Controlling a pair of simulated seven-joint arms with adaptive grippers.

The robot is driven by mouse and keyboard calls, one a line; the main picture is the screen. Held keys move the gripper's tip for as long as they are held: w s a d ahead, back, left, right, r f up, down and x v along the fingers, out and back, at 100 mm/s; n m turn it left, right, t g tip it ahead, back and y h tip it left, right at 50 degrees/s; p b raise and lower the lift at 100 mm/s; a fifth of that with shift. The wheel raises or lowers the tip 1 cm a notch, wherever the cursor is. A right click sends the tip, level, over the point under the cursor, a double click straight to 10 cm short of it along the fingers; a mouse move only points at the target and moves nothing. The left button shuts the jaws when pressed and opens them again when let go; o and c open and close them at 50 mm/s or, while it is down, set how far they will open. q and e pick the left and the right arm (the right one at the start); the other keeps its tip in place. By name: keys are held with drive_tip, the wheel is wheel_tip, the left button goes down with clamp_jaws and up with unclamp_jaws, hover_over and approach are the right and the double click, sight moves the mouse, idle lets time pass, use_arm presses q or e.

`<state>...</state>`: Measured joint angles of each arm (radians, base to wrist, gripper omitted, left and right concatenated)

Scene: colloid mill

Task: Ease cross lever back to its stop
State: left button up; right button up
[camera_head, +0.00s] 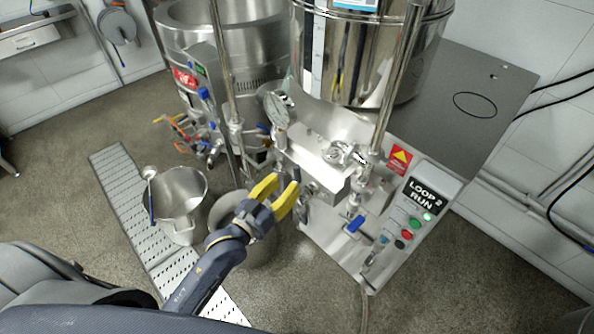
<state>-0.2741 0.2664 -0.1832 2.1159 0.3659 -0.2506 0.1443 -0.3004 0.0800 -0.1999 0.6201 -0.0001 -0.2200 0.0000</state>
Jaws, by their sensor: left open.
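The colloid mill's steel block (318,165) stands in the middle on a pale metal base. I cannot clearly tell which part is the cross lever; small metal fittings at the block's lower left front are partly hidden by my left gripper (284,186). Its two yellow fingers are open and point up at these fittings. I see nothing held between them, and contact is unclear. A blue-handled lever (356,223) sits to the right, lower on the machine. My right gripper is not in view.
A control box (412,215) reads "LOOP 2 RUN", with a lit green lamp and buttons. A round gauge (276,108) and upright steel posts stand close above the gripper.

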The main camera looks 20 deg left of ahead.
sight(295, 174)
use_arm(q)
drive_tip(key=shift+x, duration=3.3)
drive_tip(key=shift+c, duration=0.2)
clamp_jaws()
